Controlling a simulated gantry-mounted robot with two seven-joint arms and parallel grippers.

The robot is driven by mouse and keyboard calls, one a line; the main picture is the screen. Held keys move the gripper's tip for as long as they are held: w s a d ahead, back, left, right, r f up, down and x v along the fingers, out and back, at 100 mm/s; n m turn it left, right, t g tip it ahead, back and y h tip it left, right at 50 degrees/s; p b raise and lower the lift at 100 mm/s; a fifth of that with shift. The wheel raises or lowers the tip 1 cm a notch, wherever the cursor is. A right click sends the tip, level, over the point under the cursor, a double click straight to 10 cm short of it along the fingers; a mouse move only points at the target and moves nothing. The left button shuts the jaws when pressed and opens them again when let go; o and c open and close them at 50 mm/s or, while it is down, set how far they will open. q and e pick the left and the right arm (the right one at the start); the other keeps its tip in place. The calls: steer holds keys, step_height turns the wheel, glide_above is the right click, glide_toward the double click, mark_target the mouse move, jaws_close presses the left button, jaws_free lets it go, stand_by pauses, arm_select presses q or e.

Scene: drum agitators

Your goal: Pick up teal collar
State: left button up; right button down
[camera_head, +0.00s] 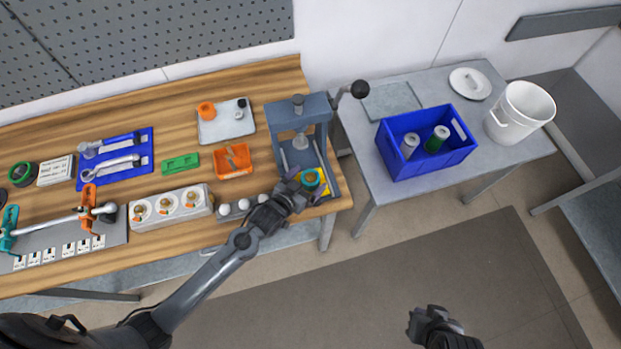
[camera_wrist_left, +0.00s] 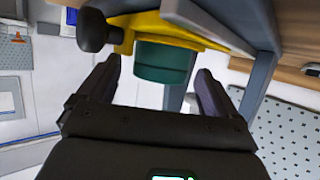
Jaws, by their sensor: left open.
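The teal collar (camera_head: 311,178) sits on a yellow block (camera_head: 322,189) at the base of the grey press (camera_head: 300,125). In the left wrist view the collar (camera_wrist_left: 163,62) is a dark teal cylinder against the yellow part (camera_wrist_left: 175,28). My left gripper (camera_head: 304,191) is open at the press, with the collar between and just ahead of its fingers; the left wrist view shows the gripper (camera_wrist_left: 160,85) with a gap on both sides of the collar. My right gripper (camera_head: 430,318) hangs over the floor, apart from everything; its fingers are too unclear to judge.
A white block with round fittings (camera_head: 172,205) and an orange tray (camera_head: 233,160) lie to the left. A blue crate (camera_head: 427,142) and white bucket (camera_head: 520,112) stand on the side table.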

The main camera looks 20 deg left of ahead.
arm_select(q)
steer(key=shift+w+d+f, duration=0.1)
steer(key=shift+w+f, duration=0.25)
steer(key=shift+w, duration=0.3)
steer(key=c, duration=1.2)
steer(key=shift+r, duration=0.1)
steer(key=shift+c, duration=0.3)
